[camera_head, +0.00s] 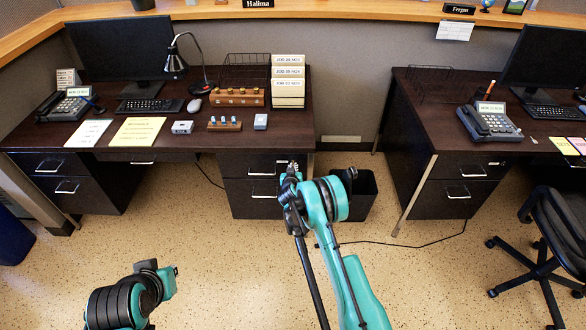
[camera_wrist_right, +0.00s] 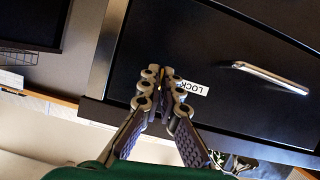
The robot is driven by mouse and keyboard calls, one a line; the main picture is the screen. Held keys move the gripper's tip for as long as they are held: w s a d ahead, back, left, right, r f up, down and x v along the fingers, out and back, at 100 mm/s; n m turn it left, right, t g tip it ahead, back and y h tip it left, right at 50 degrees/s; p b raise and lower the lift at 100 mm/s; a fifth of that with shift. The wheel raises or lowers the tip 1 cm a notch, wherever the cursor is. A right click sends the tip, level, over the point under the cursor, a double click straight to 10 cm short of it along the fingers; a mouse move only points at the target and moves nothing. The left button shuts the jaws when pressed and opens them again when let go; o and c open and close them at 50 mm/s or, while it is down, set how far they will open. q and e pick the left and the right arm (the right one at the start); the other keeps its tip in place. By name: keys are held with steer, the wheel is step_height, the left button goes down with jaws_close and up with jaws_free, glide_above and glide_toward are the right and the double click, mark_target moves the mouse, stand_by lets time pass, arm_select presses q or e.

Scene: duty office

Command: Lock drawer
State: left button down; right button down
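The dark drawer (camera_head: 236,166) is the top one in the left desk's right-hand pedestal and looks closed. In the wrist view its black front (camera_wrist_right: 225,45) carries a silver handle (camera_wrist_right: 270,80) and a white "LOCK" label (camera_wrist_right: 190,87), seen upside down. My right gripper (camera_wrist_right: 161,78) is at this front beside the label. Its fingertips are nearly together around a small brass-coloured piece, which looks like a key and is mostly hidden. In the head view, the right gripper (camera_head: 291,172) is by the drawer. My left gripper (camera_head: 171,272) is low, away from the desk; its fingers are unclear.
The desk top (camera_head: 220,143) holds a phone (camera_head: 70,104), a lamp (camera_head: 176,65), papers and small wooden racks. A dark bin (camera_head: 361,196) stands right of the pedestal. A second desk (camera_head: 430,115) and a chair (camera_head: 560,235) are at the right. The floor in front is mostly clear.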

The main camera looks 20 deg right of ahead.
steer(key=shift+m+y, duration=0.3)
steer(key=shift+m, duration=0.1)
stand_by(0.3)
steer(key=c, duration=1.8)
jaws_free()
steer(key=shift+o, duration=0.2)
steer(key=v, duration=0.7)
steer(key=shift+s, duration=0.3)
steer(key=shift+a+r, duration=0.1)
